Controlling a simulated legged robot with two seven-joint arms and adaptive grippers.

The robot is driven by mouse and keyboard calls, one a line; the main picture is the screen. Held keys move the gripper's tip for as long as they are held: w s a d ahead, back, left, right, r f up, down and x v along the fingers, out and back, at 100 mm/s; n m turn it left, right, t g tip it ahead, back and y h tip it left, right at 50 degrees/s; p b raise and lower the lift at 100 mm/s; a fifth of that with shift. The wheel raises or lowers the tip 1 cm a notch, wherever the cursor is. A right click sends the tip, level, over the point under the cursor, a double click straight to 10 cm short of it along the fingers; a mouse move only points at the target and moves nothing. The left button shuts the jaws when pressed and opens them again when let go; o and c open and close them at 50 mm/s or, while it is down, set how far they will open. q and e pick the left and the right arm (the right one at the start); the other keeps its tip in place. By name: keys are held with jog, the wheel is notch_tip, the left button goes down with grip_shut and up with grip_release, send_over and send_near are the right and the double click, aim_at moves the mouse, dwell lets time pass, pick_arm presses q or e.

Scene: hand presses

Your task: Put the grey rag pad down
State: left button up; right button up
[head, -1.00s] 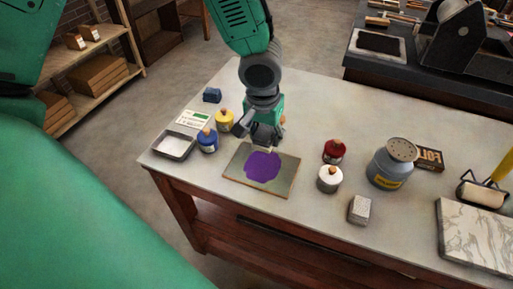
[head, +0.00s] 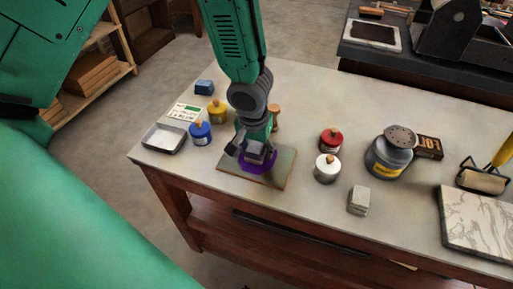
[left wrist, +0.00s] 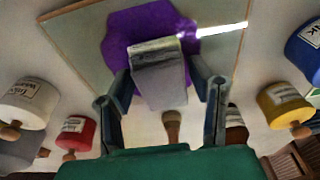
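The grey rag pad (left wrist: 160,68) is between the two fingers of my left gripper (left wrist: 160,85) in the left wrist view, and the fingers close on its sides. In the head view my left gripper (head: 257,158) is low over the flat slab (head: 230,170), at the purple ink patch (head: 243,165). The patch also shows around the pad in the left wrist view (left wrist: 120,30). I cannot tell whether the pad touches the ink. My right gripper is not in view.
A blue jar (head: 200,134), yellow jar (head: 217,113) and metal tray (head: 164,138) stand left of the slab. A red jar (head: 331,141), white jar (head: 327,169), pale speckled block (head: 359,201) and grey can (head: 389,157) stand right. Bare tabletop lies between slab and white jar.

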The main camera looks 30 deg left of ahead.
aim_at(255, 151)
pick_arm(q)
jog(key=shift+d, duration=0.35)
jog(key=shift+d+r, duration=0.1)
jog(key=shift+r, duration=0.3)
notch_tip(255, 151, up, 11)
jog(key=s+p, duration=0.1)
jog(key=p, duration=0.2)
jog(key=shift+s+r, duration=0.15)
jog(key=shift+s, duration=0.25)
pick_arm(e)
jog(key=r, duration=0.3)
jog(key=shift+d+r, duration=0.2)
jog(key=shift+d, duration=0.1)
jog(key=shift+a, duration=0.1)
